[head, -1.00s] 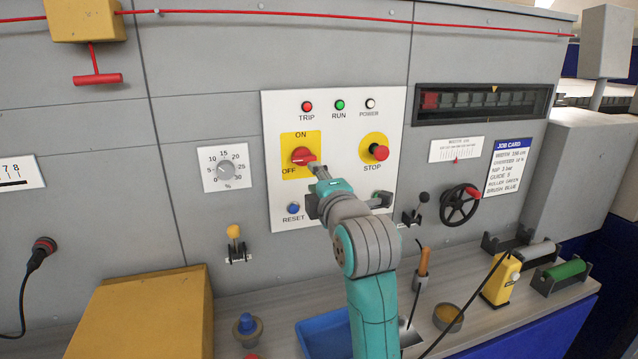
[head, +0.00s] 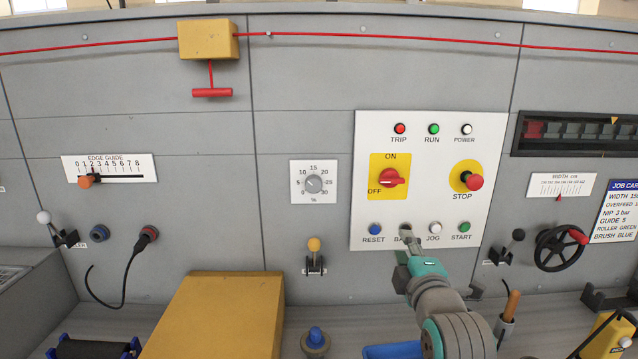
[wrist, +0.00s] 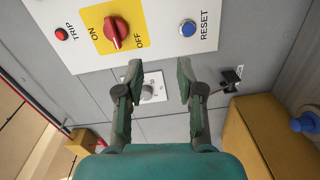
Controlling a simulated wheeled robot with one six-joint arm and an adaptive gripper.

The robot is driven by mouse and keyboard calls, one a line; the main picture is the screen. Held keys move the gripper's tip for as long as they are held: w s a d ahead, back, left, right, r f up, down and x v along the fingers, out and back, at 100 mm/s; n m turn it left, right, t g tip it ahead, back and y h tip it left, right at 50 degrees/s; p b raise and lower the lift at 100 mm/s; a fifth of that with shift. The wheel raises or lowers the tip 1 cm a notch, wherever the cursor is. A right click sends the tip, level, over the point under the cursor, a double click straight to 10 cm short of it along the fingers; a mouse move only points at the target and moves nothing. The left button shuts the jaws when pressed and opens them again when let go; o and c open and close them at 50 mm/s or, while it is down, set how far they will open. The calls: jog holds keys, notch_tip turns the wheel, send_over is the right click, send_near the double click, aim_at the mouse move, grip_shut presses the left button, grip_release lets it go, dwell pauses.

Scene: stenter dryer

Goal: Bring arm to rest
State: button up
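My gripper shows in the wrist view (wrist: 160,85) with its two fingers apart and nothing between them. In the head view my gripper (head: 406,240) is in front of the lower edge of the white control panel (head: 430,210), covering part of a label and a button there. The red ON/OFF switch (head: 391,179) on its yellow plate is above the gripper. The blue RESET button (head: 375,229) is just left of the gripper. I cannot tell whether the fingers touch the panel.
A yellow box (head: 220,315) stands at the front left on the bench. A yellow-knobbed lever (head: 314,250) and a percent dial (head: 314,184) are left of the panel. A black handwheel (head: 559,248) is at the right. A blue tray (head: 391,351) lies partly behind my arm.

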jog(key=s+f+m+g, duration=0.1)
jog(key=s+f+m, duration=0.3)
jog(key=s+f, duration=0.75)
jog(key=s+f+m, duration=0.3)
jog(key=s+f, duration=0.6)
jog(key=f, duration=0.6)
jog(key=s+f+m+g, duration=0.1)
jog(key=s+m, duration=0.8)
jog(key=s, duration=2.3)
notch_tip(320, 180, down, 2)
jog(key=shift+d+f+g, duration=0.1)
jog(key=shift+d+g, duration=0.1)
jog(key=shift+g, duration=0.2)
